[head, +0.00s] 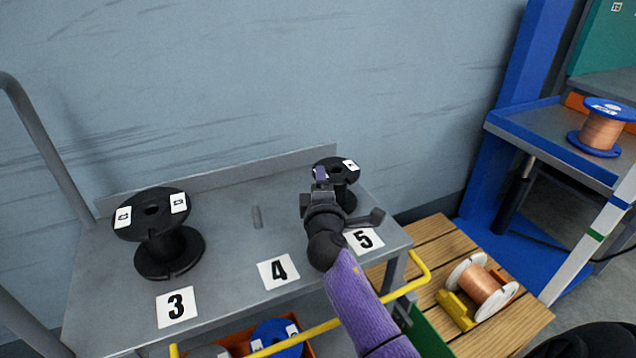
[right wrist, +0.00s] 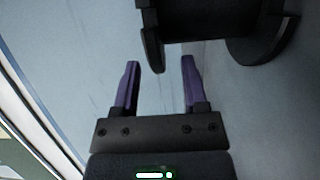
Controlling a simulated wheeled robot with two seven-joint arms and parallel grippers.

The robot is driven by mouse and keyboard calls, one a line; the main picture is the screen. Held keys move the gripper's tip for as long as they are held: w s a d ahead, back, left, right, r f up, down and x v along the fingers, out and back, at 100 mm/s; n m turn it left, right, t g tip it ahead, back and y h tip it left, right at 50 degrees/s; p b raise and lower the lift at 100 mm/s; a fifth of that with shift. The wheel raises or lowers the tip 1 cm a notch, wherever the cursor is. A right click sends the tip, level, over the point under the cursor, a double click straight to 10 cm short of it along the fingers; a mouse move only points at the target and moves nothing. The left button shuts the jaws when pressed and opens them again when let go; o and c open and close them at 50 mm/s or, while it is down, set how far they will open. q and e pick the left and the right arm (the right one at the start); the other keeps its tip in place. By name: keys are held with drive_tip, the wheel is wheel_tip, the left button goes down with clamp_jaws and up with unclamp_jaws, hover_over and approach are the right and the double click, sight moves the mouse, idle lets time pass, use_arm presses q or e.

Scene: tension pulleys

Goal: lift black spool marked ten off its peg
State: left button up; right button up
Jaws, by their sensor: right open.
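A black spool (head: 348,168) stands at the back right of the grey shelf, behind the label 5, partly hidden by my right gripper. A second black spool (head: 168,252) stands at the left, behind the label 3. Both carry small white tags whose print is too small to read, so I cannot tell which is marked ten. My right gripper (head: 321,178) is open, with purple fingers, at the near left side of the spool at 5. In the right wrist view the gap between the fingers (right wrist: 160,75) is empty. A black spool (right wrist: 210,22) shows beyond the fingertips there. My left gripper is out of view.
A raised back edge (head: 230,178) runs along the wall. A yellow rail (head: 300,336) crosses in front.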

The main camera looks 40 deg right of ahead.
drive_tip(key=x, duration=0.1)
drive_tip(key=b+x, duration=0.1)
drive_tip(key=shift+w+d+f, duration=0.2)
drive_tip(key=shift+w+d, duration=0.05)
drive_tip(key=shift+w, duration=0.05)
drive_tip(key=shift+w+d+r, duration=0.15)
drive_tip(key=shift+w+d, duration=0.05)
clamp_jaws()
